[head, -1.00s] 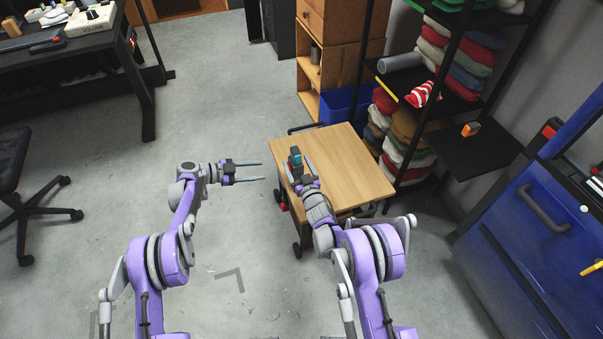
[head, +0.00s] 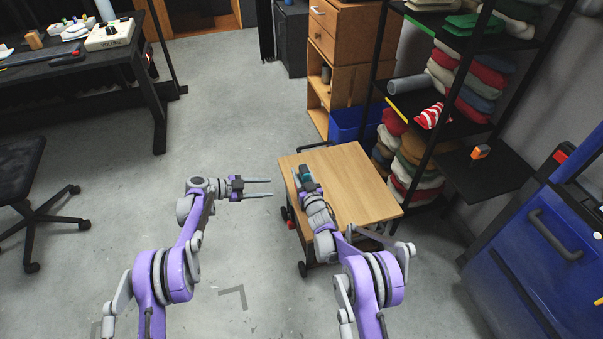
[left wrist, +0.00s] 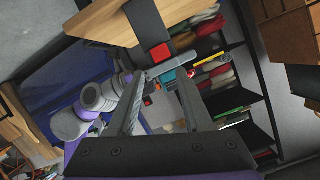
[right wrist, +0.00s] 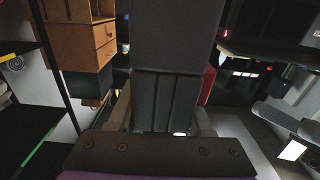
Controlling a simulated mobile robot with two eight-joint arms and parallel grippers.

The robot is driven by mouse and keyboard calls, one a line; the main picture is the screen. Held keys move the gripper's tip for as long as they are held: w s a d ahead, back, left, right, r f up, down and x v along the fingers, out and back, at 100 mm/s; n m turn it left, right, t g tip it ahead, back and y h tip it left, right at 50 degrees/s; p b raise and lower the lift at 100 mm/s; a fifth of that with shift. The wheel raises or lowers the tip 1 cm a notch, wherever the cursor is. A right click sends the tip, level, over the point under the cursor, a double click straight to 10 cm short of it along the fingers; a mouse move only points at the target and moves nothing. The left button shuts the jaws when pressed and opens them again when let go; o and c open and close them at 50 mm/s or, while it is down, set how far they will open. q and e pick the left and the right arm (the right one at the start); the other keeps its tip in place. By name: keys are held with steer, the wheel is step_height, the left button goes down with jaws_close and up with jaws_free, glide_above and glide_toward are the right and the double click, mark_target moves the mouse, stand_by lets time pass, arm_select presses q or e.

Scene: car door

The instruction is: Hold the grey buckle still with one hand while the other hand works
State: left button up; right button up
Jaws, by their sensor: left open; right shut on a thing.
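A dark grey block with ribs (right wrist: 178,40), which looks like the grey buckle, fills the middle of the right wrist view. My right gripper (head: 307,184) is shut on it above the left part of the wooden trolley top (head: 352,180). In the head view the held thing is small, with a teal part (head: 303,174) showing. My left gripper (head: 271,188) is open and empty, left of the trolley and apart from the buckle, fingers pointing right. The buckle's far side is hidden.
A dark strip with a red block (left wrist: 160,53) shows at the trolley's edge in the left wrist view. A shelf rack with folded cloths (head: 470,75) stands behind right, a blue cabinet (head: 560,240) at right. A dark desk (head: 120,70) stands far left; floor between is clear.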

jaws_close()
arm_select(q)
jaws_close()
stand_by(1.4)
